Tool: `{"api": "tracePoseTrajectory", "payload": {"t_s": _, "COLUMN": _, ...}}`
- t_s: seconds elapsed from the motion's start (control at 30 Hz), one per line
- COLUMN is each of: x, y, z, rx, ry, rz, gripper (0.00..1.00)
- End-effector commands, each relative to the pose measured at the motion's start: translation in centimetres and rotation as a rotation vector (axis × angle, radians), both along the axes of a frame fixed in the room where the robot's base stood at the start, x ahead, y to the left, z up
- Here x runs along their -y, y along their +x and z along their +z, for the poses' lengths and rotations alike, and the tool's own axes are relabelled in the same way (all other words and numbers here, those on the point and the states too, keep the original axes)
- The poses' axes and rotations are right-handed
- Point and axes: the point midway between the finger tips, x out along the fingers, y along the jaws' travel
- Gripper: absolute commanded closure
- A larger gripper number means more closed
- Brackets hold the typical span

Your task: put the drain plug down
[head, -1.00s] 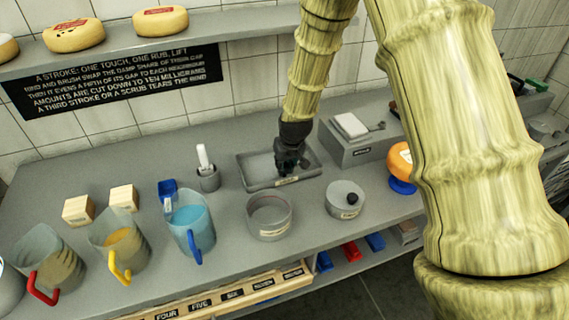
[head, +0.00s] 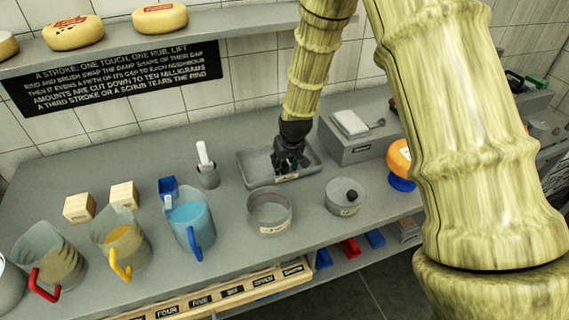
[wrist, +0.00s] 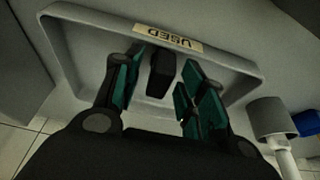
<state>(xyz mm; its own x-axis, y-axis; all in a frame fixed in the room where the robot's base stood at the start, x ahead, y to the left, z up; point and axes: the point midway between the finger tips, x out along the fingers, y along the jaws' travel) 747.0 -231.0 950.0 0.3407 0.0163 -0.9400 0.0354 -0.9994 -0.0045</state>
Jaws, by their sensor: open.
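My gripper (head: 288,163) is over the grey tray (head: 252,180) at the back of the counter, its fingers down inside the rim. In the wrist view the open green-padded fingers (wrist: 158,95) stand on either side of a small black plug (wrist: 161,74), with a gap visible on each side. The plug appears to rest in the tray, near the wall with the "USED" label (wrist: 168,37). In the head view the plug is hidden by my gripper.
A grey cup with a white brush (head: 207,170) stands left of the tray. A grey box (head: 352,145) is to the right. Several jugs, including a blue one (head: 190,225), stand front left.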

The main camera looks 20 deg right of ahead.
Motion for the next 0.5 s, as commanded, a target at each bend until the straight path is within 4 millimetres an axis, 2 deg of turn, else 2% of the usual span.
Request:
{"api": "tracePoseTrajectory", "payload": {"t_s": 0.17, "x": 0.0, "y": -0.4, "z": 1.3, "rx": 0.002, "ry": 0.0, "rz": 0.0, "gripper": 0.59}}
{"api": "tracePoseTrajectory", "payload": {"t_s": 0.5, "x": 0.1, "y": -1.8, "z": 5.1, "rx": 0.003, "ry": 0.0, "rz": 0.0, "gripper": 0.59}}
